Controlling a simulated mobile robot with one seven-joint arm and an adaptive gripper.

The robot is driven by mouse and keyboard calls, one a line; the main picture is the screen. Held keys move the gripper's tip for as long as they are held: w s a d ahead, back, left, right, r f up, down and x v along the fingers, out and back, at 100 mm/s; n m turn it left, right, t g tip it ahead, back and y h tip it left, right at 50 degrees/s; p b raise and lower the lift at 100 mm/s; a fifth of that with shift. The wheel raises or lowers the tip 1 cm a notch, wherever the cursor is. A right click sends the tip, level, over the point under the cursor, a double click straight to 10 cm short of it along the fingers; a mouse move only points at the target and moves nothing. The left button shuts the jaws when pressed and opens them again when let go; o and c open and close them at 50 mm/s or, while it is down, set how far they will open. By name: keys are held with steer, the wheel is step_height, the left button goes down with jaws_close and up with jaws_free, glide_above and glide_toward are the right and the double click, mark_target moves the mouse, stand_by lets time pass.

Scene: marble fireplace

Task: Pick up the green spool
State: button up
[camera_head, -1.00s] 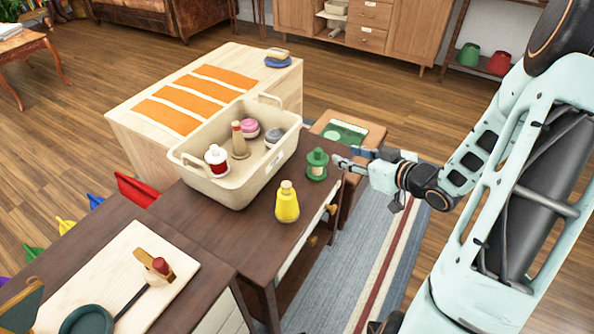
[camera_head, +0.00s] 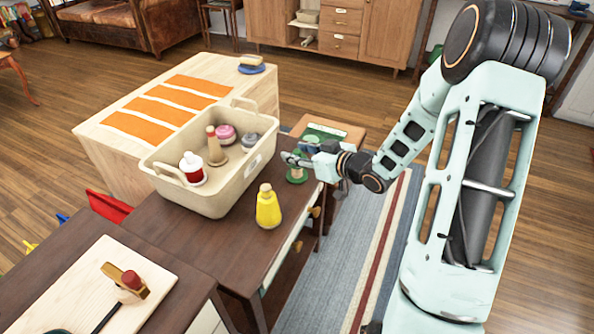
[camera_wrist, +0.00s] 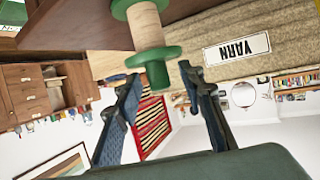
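The green spool (camera_head: 297,177) stands on the dark wooden cabinet top (camera_head: 225,245), to the right of the cream bin. My gripper (camera_head: 289,158) is at the spool and hides part of it in the head view. In the wrist view, which is upside down, the spool (camera_wrist: 148,28) has green flanges and a pale middle. My gripper (camera_wrist: 160,76) is open there, its two fingers apart. The spool's near flange shows just beyond the fingertips, roughly between them. I see no grip on it.
The cream bin (camera_head: 225,188), labelled YARN in the wrist view (camera_wrist: 238,48), holds several spools and bottles close to my gripper. A yellow bottle (camera_head: 268,208) stands nearer on the cabinet. A small wooden stand (camera_head: 345,134) is behind my gripper.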

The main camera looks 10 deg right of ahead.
steer(key=shift+w+a, duration=0.1)
steer(key=shift+w, duration=0.05)
steer(key=shift+c, duration=0.3)
jaws_close()
stand_by(0.3)
